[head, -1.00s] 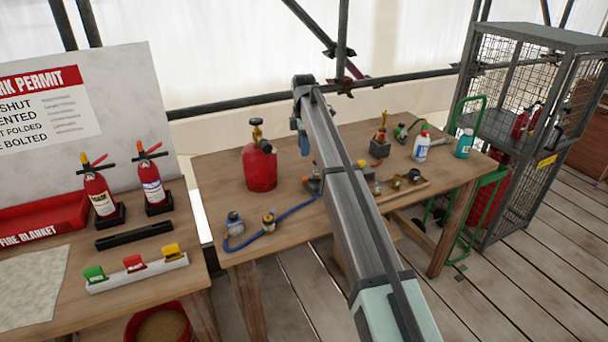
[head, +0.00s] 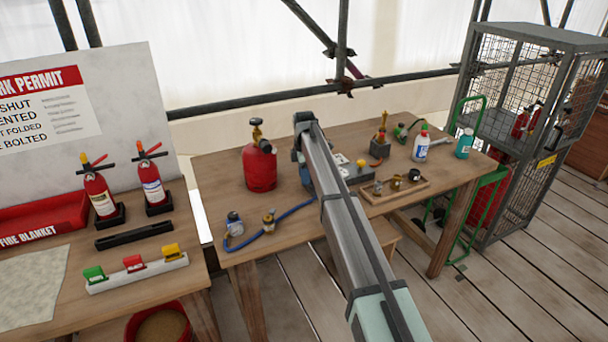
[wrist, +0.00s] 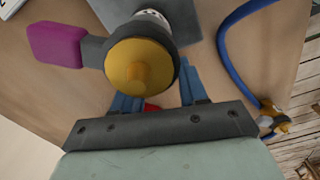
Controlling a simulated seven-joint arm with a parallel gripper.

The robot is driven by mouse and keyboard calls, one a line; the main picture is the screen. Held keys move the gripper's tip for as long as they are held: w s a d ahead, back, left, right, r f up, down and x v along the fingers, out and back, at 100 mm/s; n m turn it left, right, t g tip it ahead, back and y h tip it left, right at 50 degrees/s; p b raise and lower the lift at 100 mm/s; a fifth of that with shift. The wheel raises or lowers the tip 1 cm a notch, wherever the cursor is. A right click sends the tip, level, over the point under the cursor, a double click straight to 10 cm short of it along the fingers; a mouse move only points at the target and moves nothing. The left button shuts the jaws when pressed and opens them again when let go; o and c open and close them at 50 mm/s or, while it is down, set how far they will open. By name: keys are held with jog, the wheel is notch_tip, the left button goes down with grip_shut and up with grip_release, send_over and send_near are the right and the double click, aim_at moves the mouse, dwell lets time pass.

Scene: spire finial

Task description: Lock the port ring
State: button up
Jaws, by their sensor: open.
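In the wrist view a round brass-yellow cap (wrist: 140,68) with a dark rim sits on a pale ribbed neck, above a grey plate (wrist: 185,20). A magenta tab (wrist: 56,45) sticks out to its left. I cannot tell which of these parts is the port ring. My gripper (wrist: 157,98) is open, with its two blue fingers spread at the lower edge of the cap. The cap hides part of the fingers, and I cannot tell if they touch it. In the head view my arm covers the gripper and most of this fixture.
A blue hose (head: 290,217) with brass fittings lies on the table (head: 215,175). A red cylinder (head: 260,168) stands left of my arm. A wooden tray (head: 410,190) with small fittings lies to the right. Bottles (head: 421,145) stand farther right.

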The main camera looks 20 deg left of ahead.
aim_at(313, 188)
grip_shut()
dwell(0.3)
jog(key=shift+s+d+n, duration=0.1)
jog(key=shift+n, duration=0.2)
jog(key=n, duration=0.1)
jog(key=s+d+n, duration=0.1)
jog(key=n, duration=0.1)
jog(key=shift+s+n, duration=0.1)
jog(key=shift+n, duration=0.2)
jog(key=n, duration=0.1)
jog(key=d+n, duration=0.1)
jog(key=n, duration=0.1)
jog(key=shift+s+d+n, duration=0.2)
jog(key=shift+s+n, duration=0.1)
jog(key=shift+s, duration=0.1)
jog(key=d+n, duration=0.1)
jog(key=n, duration=0.3)
jog(key=shift+s+d, duration=0.1)
jog(key=shift+d, duration=0.3)
jog(key=shift+d+n, duration=0.4)
jog(key=shift+n, duration=0.65)
jog(key=shift+d+n, duration=0.35)
jog(key=shift+n, duration=0.7)
jog(key=shift+w, duration=0.2)
